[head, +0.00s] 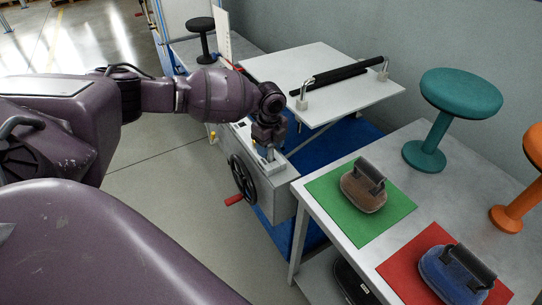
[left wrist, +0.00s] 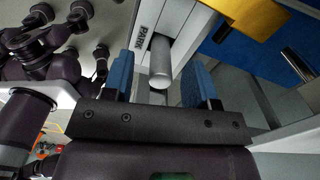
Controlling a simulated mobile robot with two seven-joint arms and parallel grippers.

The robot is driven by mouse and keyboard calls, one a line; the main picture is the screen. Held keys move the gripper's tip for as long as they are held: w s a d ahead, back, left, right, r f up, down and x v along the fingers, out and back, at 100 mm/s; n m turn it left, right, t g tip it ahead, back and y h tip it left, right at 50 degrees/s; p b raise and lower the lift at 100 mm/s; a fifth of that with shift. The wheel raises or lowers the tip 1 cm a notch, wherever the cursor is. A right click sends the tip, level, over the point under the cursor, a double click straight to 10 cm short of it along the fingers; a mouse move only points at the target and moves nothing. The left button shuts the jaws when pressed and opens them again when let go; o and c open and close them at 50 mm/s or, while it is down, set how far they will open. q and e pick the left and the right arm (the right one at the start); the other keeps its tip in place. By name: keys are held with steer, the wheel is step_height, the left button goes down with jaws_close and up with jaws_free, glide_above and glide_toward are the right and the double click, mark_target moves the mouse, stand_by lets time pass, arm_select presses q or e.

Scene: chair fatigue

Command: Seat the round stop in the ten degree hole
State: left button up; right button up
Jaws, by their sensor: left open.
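My left gripper (head: 267,152) is over the top of the grey machine box (head: 280,192) in the head view. In the left wrist view the gripper (left wrist: 165,82) is open, with a blue finger pad on each side. A grey round pin (left wrist: 159,62), which looks like the round stop, stands between the pads. Gaps show on both sides of it, and it is beside a white strip marked PARK (left wrist: 145,38). In the head view the gripper hides the pin. I cannot make out the ten degree hole. My right gripper is not in view.
A black handwheel (head: 243,178) with a red handle is on the box front. A white tilted board (head: 318,75) with black bars rises behind. The grey table (head: 418,150) at right holds a green mat (head: 328,196), a red mat (head: 400,268) and a teal stool (head: 440,125).

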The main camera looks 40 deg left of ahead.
arm_select(q)
steer(key=shift+f, duration=0.55)
steer(key=shift+r, duration=0.1)
steer(key=shift+c, duration=0.3)
jaws_close()
